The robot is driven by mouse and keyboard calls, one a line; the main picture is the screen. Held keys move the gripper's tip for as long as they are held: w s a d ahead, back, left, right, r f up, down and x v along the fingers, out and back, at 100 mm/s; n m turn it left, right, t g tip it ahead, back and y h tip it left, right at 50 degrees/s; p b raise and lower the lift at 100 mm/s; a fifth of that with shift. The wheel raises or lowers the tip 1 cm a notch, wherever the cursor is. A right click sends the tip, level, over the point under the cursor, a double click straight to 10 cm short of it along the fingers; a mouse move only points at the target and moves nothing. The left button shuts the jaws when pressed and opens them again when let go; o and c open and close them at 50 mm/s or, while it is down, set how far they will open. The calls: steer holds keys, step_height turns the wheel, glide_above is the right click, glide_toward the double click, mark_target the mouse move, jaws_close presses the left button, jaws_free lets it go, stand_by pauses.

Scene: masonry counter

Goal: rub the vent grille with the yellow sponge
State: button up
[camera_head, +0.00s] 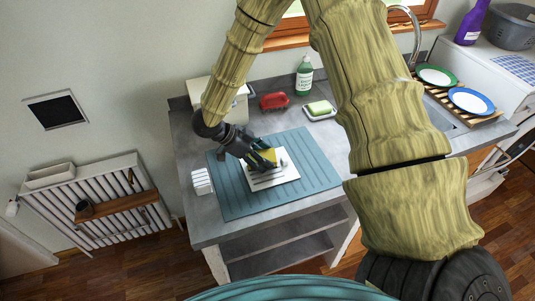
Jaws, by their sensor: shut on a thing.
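The yellow sponge (270,157) is in my gripper (266,160), which is shut on it. The gripper's dark fingers hide part of the sponge. The white vent grille (287,174), a flat plate with dark slots, lies on a ribbed teal mat (313,166) on the grey counter. My gripper and the sponge are over the grille's far part. I cannot tell whether the sponge touches it.
A white slotted item (202,182) is left of the mat. Behind it stand a cream box (236,107), a red item (273,101), a green bottle (304,76) and a soap dish (319,115). Plates (470,101) lie on a rack at the right. The mat's right part is clear.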

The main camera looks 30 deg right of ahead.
mark_target(269, 159)
steer(key=shift+w+a+p, duration=0.25)
steer(key=shift+a+p, duration=0.15)
steer(key=shift+a, duration=0.7)
steer(key=shift+w+a+p, duration=0.25)
steer(key=shift+a+p, duration=0.15)
steer(key=shift+a, duration=0.7)
steer(key=shift+f, duration=0.1)
steer(key=shift+s+d+f+p, duration=0.1)
steer(key=shift+s+d+p, duration=0.3)
steer(key=shift+d, duration=0.75)
steer(key=shift+s+d+p, duration=0.15)
steer(key=shift+d+p, duration=0.4)
steer(key=shift+d, duration=0.55)
steer(key=shift+s+d+f+p, duration=0.1)
steer(key=shift+s+d+p, duration=0.3)
steer(key=shift+d, duration=0.75)
steer(key=shift+s+a+p, duration=0.25)
steer(key=shift+s+p, duration=0.05)
steer(key=shift+s, duration=0.6)
steer(key=shift+w+a+f+p, duration=0.1)
steer(key=shift+w+a+p, duration=0.15)
steer(key=shift+a, duration=0.9)
steer(key=shift+w+a+f+p, duration=0.1)
steer(key=shift+w+a+p, duration=0.15)
steer(key=shift+a, duration=0.85)
steer(key=shift+w+a+p, duration=0.2)
steer(key=shift+w+a, duration=0.1)
steer(key=shift+a, duration=0.85)
